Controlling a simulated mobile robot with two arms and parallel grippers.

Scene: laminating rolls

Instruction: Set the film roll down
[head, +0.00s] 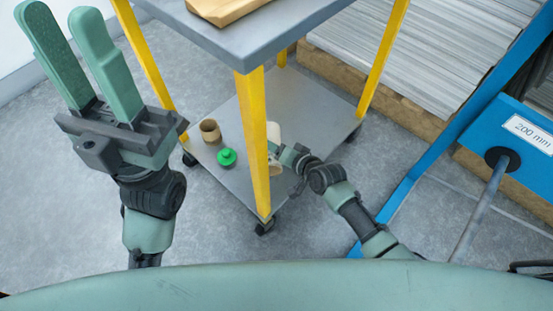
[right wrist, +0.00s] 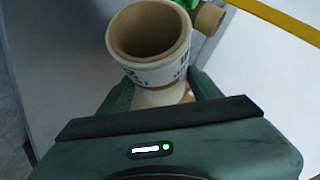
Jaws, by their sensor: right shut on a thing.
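The film roll (head: 273,131) is pale with a hollow tan core and shows partly behind a yellow cart leg, over the lower shelf (head: 309,105). In the right wrist view its open core end (right wrist: 150,32) faces the camera, with dark print on its side. My right gripper (head: 284,157) is shut on the roll; its green fingers show on either side of it in the right wrist view (right wrist: 162,92). I cannot tell whether the roll touches the shelf. My left gripper (head: 58,16) is open and empty, raised left of the cart.
A short brown tube (head: 210,131) and a green knobbed piece (head: 227,157) stand on the shelf left of the front leg (head: 253,140). The upper shelf (head: 250,45) overhangs. Stacked sheets (head: 410,55) and a blue frame (head: 420,180) are to the right.

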